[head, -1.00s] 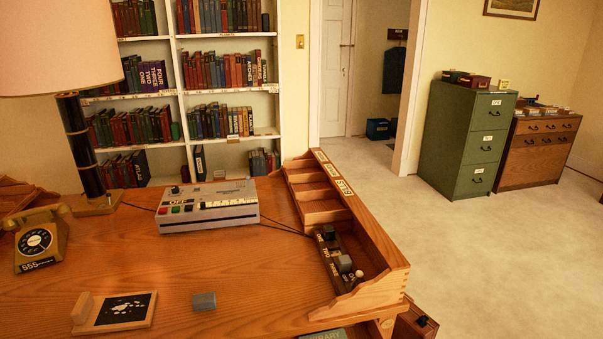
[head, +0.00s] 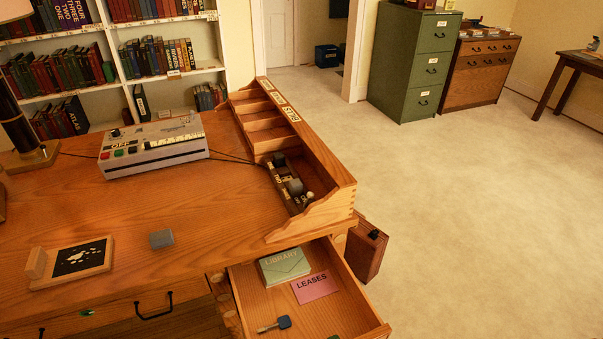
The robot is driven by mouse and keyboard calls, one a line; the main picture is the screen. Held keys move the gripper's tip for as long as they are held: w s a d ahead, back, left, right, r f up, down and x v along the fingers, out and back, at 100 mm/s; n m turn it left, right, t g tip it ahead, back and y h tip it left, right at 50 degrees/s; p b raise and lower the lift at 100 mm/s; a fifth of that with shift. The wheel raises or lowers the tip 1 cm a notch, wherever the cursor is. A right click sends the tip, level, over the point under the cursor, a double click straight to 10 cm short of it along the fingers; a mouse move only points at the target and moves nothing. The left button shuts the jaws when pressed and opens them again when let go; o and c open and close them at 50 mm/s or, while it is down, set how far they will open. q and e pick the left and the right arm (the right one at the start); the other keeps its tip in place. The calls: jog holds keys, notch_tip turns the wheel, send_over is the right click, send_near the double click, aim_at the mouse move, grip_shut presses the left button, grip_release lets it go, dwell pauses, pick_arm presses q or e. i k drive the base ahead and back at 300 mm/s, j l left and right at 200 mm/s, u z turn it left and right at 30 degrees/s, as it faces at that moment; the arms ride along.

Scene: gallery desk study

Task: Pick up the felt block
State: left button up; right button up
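A small grey block (head: 162,239), which looks like the felt block, lies on the wooden desk top (head: 140,205) near its front edge. It is apart from the things around it. To its left is a wooden board (head: 98,262) with a black panel bearing pale blotches, and a small wooden block (head: 36,263) at its left end. Neither of my grippers is in view.
A device marked OFF (head: 153,146) stands behind the grey block. A pigeonhole rack (head: 320,165) edges the desk's right side. Below, an open drawer (head: 335,318) holds a green LIBRARY item (head: 284,266), a pink LEASES card (head: 315,287) and a key (head: 274,324).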

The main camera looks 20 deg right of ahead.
aim_at(165, 237)
jog(key=k+l, duration=0.2)
jog(key=l, duration=0.15)
jog(key=k+l, duration=0.15)
jog(key=l, duration=0.15)
jog(key=k+l, duration=0.2)
jog(key=l, duration=0.15)
jog(key=u, duration=0.05)
